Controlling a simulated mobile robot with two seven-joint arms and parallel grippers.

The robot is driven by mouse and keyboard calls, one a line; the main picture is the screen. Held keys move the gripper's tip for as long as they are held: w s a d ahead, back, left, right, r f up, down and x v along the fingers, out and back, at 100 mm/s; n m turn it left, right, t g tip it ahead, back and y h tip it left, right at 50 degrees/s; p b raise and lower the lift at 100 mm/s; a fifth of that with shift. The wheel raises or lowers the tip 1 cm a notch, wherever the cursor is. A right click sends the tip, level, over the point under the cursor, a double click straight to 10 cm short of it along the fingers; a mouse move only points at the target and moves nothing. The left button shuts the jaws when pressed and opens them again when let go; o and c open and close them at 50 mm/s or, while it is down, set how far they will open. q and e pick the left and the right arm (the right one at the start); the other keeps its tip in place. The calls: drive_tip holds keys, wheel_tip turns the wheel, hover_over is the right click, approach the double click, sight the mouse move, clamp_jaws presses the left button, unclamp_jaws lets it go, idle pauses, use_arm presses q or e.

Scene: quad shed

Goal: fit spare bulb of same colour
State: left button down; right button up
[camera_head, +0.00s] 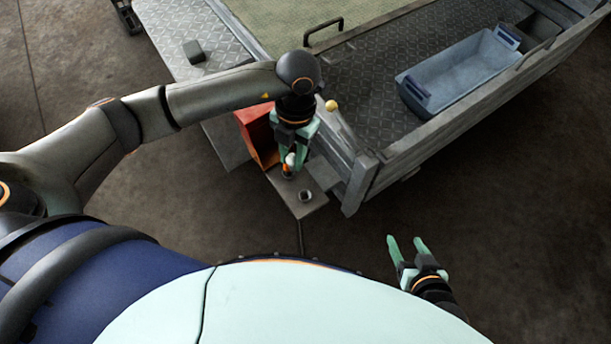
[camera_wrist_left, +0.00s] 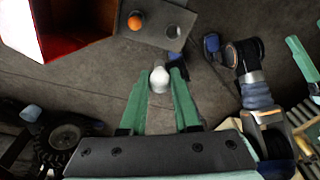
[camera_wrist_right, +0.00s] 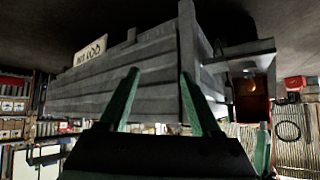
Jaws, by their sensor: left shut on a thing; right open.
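My left gripper (camera_head: 290,158) is shut on a white bulb (camera_wrist_left: 159,78), which shows between its fingertips. Under it is a grey plate (camera_head: 308,207) at the trailer's corner. An orange bulb (camera_wrist_left: 135,22) sits on the plate, and beside it is a round dark socket (camera_wrist_left: 173,30) with no bulb in it; this socket also shows in the head view (camera_head: 305,195). The held bulb is apart from the socket in the left wrist view. My right gripper (camera_head: 405,243) is open and empty, right of the plate, over the floor.
A red open box (camera_head: 257,137) stands left of the plate. The trailer (camera_head: 420,140) has a grey side wall and carries a blue-grey bin (camera_head: 460,72). A small yellow ball (camera_head: 331,105) is by the trailer's edge. The floor at right is clear.

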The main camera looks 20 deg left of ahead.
use_arm(q)
drive_tip(key=d+f+n+b, duration=0.1)
drive_tip(key=f+n+b, duration=0.1)
drive_tip(key=n, duration=0.3)
drive_tip(key=d+f+n+h+b, duration=0.1)
drive_tip(key=f+n+b, duration=0.2)
drive_tip(key=f+n, duration=0.1)
drive_tip(key=d+f+n+t+h+b, duration=0.1)
drive_tip(key=f+n+b, duration=0.2)
drive_tip(key=n, duration=0.4)
drive_tip(key=shift+s+f, duration=0.3)
drive_tip(key=shift+f, duration=0.15)
drive_tip(key=shift+f+b, duration=0.3)
drive_tip(key=shift+b, duration=0.1)
drive_tip(key=shift+f, duration=0.25)
drive_tip(key=shift+f+b, duration=0.3)
use_arm(e)
drive_tip(key=shift+t, duration=0.3)
drive_tip(key=f, duration=0.2)
drive_tip(key=w+f, duration=0.1)
drive_tip(key=f, duration=0.2)
drive_tip(key=shift+w+f, duration=0.1)
drive_tip(key=shift+f, duration=0.25)
drive_tip(key=shift+w+a+r, duration=0.1)
drive_tip(key=shift+w+r, duration=0.1)
